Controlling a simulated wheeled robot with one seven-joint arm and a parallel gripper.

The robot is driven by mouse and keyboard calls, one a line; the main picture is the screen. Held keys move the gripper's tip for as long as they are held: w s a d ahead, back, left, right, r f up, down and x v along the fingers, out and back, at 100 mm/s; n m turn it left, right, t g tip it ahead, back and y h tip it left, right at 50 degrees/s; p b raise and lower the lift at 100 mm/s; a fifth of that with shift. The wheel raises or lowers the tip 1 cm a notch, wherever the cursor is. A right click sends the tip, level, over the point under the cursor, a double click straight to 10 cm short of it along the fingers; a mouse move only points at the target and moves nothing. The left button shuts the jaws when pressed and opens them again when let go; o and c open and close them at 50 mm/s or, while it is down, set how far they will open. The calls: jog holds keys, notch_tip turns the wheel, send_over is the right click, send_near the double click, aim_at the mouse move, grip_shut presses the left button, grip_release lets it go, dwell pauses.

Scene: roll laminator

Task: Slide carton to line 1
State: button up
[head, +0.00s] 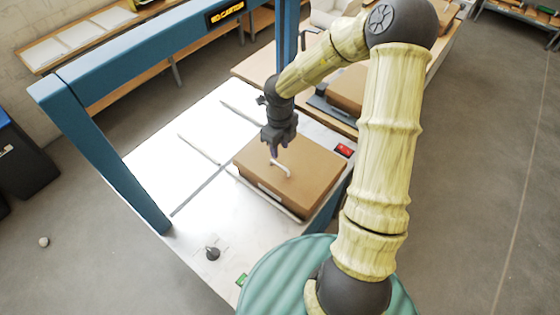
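The brown carton (312,171) lies flat on the white worktop (152,150), at its right side under the blue frame. A small white curved piece (284,170) shows on the carton's top, and a pale label is on its front side. My gripper (274,154) points down over the carton's upper left part, close to that white piece. The fingers are small and dark here, so I cannot tell whether they are open or shut, or whether they touch the carton. Thin grey lines (198,192) cross the worktop left of the carton; no line number is readable.
A blue gantry frame (140,63) with a lit sign (225,13) stands over the worktop. A red block (344,150) is right of the carton. A black knob (212,253) and a green label (241,279) are at the front. The worktop's left side is clear.

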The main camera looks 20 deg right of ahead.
aim_at(279, 165)
notch_tip(279, 165, down, 8)
jog(key=shift+r, duration=0.15)
jog(key=shift+f, duration=0.35)
jog(key=shift+s, duration=0.1)
jog(key=shift+r, duration=0.1)
grip_shut()
jog(key=shift+a, duration=0.1)
